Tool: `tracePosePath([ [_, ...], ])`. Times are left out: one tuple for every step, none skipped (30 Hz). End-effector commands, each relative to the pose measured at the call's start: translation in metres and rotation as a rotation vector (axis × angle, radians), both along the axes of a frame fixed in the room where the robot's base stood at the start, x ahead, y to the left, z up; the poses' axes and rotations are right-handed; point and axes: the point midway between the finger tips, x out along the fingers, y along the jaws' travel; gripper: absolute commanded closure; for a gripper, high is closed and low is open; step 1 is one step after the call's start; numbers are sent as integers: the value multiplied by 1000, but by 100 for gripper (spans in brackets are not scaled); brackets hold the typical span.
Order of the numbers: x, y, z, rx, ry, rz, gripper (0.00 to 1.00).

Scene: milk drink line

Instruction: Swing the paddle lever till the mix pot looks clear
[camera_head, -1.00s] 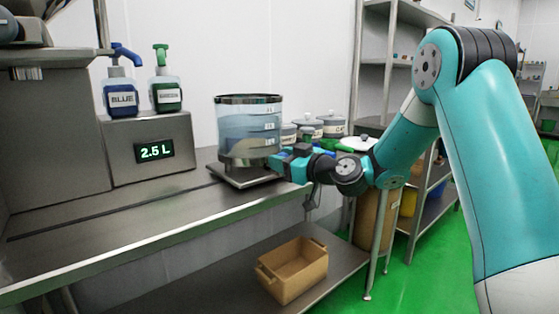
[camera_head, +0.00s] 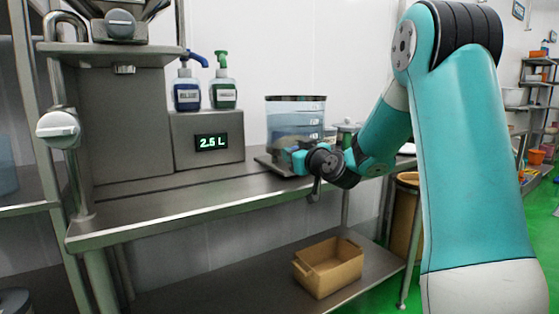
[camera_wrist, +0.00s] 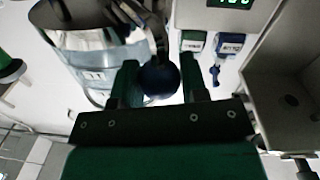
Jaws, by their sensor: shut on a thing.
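The mix pot (camera_head: 296,118) is a clear cylinder with a dark rim and level marks, on a flat stand on the steel bench. It holds bluish liquid. Its lower part is partly hidden by my gripper (camera_head: 293,158), which is at its front. In the wrist view the pot (camera_wrist: 88,62) is at upper left. There the round dark blue knob (camera_wrist: 158,80) of the paddle lever sits between the two green fingers of my gripper (camera_wrist: 161,84), which are shut on it. The rest of the lever is mostly hidden or blurred.
A steel box with a 2.5 L display (camera_head: 211,142) stands left of the pot, with a blue pump bottle (camera_head: 187,95) and a green one (camera_head: 223,94) on top. A tan crate (camera_head: 328,267) is on the lower shelf. The bench front (camera_head: 180,205) is clear.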

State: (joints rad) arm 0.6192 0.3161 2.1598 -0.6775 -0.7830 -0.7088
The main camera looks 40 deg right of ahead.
Motion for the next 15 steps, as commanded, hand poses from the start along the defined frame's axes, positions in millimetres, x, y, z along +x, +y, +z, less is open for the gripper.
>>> tracePosePath([
  [-1,-3,-1,1,1,-4,100],
  [-1,-5,-1,1,2,-6,100],
  [-2,-6,-1,1,2,-10,100],
  [-2,-7,-1,1,2,-12,100],
  [-2,-8,-1,1,2,-13,100],
  [-2,-8,-1,2,2,-14,100],
  [-2,-9,-1,2,2,-14,100],
  [-2,-9,-1,2,2,-14,100],
  [-2,-9,-1,2,2,-14,100],
  [-2,-8,0,2,2,-14,100],
  [-2,-8,0,2,2,-14,100],
  [-2,-8,0,2,2,-13,100],
  [-2,-8,-1,2,2,-13,100],
  [-2,-8,-1,2,2,-13,100],
  [-2,-8,-1,2,2,-13,100],
])
